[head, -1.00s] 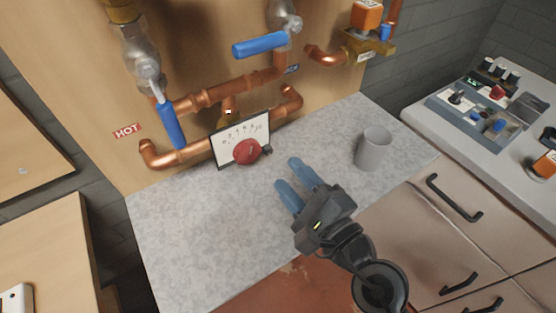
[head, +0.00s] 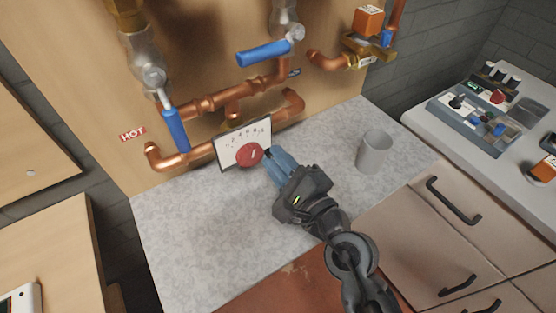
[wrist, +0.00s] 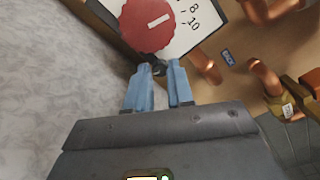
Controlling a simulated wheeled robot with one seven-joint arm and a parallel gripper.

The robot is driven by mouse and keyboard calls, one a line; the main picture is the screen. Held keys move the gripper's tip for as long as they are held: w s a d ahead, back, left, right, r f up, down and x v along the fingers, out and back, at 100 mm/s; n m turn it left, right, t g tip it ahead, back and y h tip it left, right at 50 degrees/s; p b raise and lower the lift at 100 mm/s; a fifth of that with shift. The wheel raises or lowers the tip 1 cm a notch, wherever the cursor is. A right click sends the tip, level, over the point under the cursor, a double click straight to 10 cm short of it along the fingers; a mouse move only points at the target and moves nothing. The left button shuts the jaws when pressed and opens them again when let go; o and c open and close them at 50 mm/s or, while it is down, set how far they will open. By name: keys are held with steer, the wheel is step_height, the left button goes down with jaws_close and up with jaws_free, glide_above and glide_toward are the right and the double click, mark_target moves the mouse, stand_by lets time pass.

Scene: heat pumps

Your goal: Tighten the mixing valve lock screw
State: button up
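The mixing valve has a red round knob (head: 249,155) with a white pointer line, in front of a white numbered dial plate (head: 233,140). The knob also shows large at the top of the wrist view (wrist: 148,22). A small dark lock screw (wrist: 160,68) sits at the plate's lower right edge, mostly hidden by my fingertips. My gripper (head: 272,152) has blue fingers, which reach the screw from the lower right. In the wrist view the fingertips stand close together on either side of the screw and appear to pinch it.
Copper pipes (head: 230,95) and blue lever handles (head: 176,130) (head: 263,53) are on the wooden panel behind the valve. A grey mug (head: 374,153) stands on the counter to the right. The counter's left front area (head: 190,240) is clear.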

jaws_close()
steer(key=shift+r+m+p, duration=0.2)
steer(key=shift+m+p, duration=0.75)
steer(key=shift+m, duration=0.25)
steer(key=shift+f+m+p, duration=0.2)
steer(key=shift+m+p, duration=0.15)
steer(key=shift+m, duration=0.85)
steer(key=shift+o, duration=2.4)
jaws_free()
